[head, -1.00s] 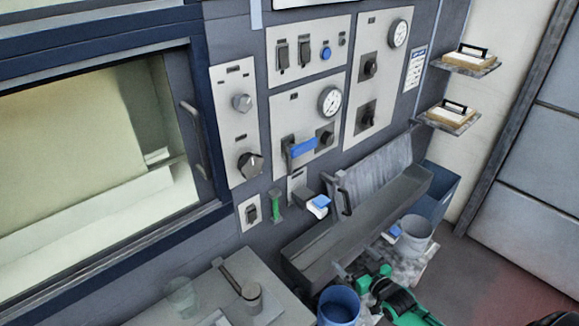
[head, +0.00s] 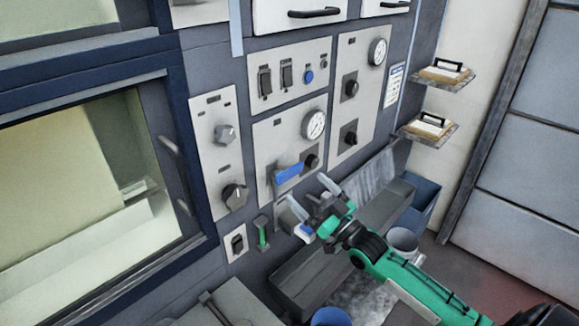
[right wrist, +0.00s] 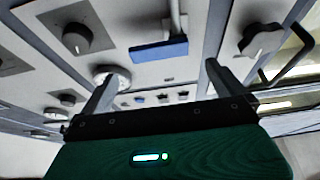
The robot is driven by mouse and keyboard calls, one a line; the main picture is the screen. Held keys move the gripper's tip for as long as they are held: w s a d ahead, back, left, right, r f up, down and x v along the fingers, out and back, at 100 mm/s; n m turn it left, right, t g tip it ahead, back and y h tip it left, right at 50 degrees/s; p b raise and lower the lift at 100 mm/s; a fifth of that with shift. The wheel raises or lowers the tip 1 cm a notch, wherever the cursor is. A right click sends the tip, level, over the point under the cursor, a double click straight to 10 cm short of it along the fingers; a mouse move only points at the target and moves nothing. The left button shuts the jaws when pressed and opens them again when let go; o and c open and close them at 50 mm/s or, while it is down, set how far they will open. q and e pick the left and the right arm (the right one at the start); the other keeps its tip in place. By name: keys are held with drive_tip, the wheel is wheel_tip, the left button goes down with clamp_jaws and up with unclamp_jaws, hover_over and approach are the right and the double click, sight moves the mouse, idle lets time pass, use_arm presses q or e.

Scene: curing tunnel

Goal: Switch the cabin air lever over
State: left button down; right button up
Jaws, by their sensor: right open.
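A lever with a broad blue handle (head: 289,173) sticks out of a light grey panel, below a round gauge; its label is too small to read. In the right wrist view the blue handle (right wrist: 158,50) lies ahead, between the directions of the two fingers. My right gripper (head: 311,197) is open and empty, just below and right of the blue handle in the head view, with no visible contact. A second blue-and-white handle (head: 303,232) sits lower, partly hidden by the gripper. My left gripper is out of view.
A small knob (head: 311,161) sits right beside the blue handle. A green handle (head: 262,232) is at lower left. A grey trough (head: 310,268) juts out below the panels. A window frame (head: 186,150) stands left, shelves (head: 427,131) right.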

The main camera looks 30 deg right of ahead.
sight(292, 173)
drive_tip(key=p+x, duration=0.3)
drive_tip(key=x, duration=0.5)
drive_tip(key=shift+f, duration=0.1)
drive_tip(key=c, duration=1.3)
